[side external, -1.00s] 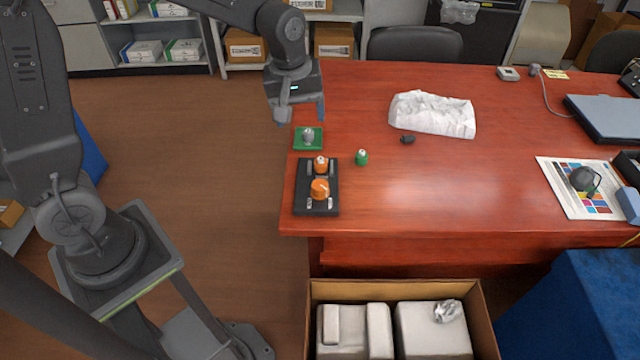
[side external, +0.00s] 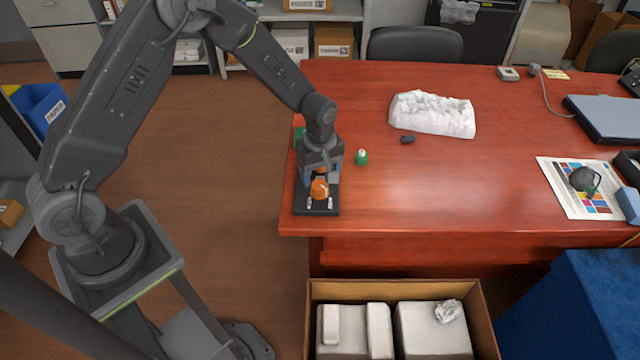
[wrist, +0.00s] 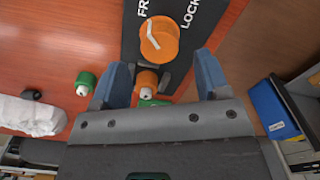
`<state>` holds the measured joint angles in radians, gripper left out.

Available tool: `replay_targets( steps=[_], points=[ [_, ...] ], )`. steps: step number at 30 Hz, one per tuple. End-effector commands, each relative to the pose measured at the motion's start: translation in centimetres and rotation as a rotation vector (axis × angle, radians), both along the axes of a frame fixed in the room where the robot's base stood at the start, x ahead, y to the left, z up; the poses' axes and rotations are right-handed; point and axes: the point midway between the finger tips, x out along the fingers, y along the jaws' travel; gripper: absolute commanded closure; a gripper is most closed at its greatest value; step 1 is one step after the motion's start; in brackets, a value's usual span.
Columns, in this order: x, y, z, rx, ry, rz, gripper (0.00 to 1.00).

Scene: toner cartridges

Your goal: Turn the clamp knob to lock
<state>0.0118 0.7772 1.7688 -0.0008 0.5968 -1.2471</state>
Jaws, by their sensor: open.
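The large orange clamp knob (side external: 320,190) sits on a black base plate (side external: 317,209) near the desk's front left corner. In the wrist view the knob (wrist: 160,42) has a white pointer line slanting toward the side lettered "FR", the rest cut off; "LOCK" is on the other side. A smaller orange-topped part with a white tip (wrist: 147,82) sits between my fingers in that view. My gripper (wrist: 162,64) is open above the base, its fingertips apart on either side just short of the knob. In the side view it hides the base's far end.
A green-capped piece (side external: 361,158) stands right of the base. A dark small object (side external: 407,140) and a white crumpled bag (side external: 432,114) lie farther back. The desk's middle is clear.

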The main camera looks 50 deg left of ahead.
Motion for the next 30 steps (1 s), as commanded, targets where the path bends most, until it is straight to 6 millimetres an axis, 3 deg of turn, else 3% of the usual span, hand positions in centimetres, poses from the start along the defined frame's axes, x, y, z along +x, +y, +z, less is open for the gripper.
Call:
replay_targets(
  steps=[3, 9, 20, 30],
  points=[
    [0.0, 0.0, -2.2, 0.0, 0.002, 0.0, 0.31],
    [0.0, 0.0, -4.2, 0.0, 0.0, -0.001, 0.31],
    [0.0, 0.0, -4.6, -0.001, -0.002, -0.001, 0.31],
    [0.0, 0.0, -4.6, 0.0, -0.001, -0.001, 0.62]
  ],
)
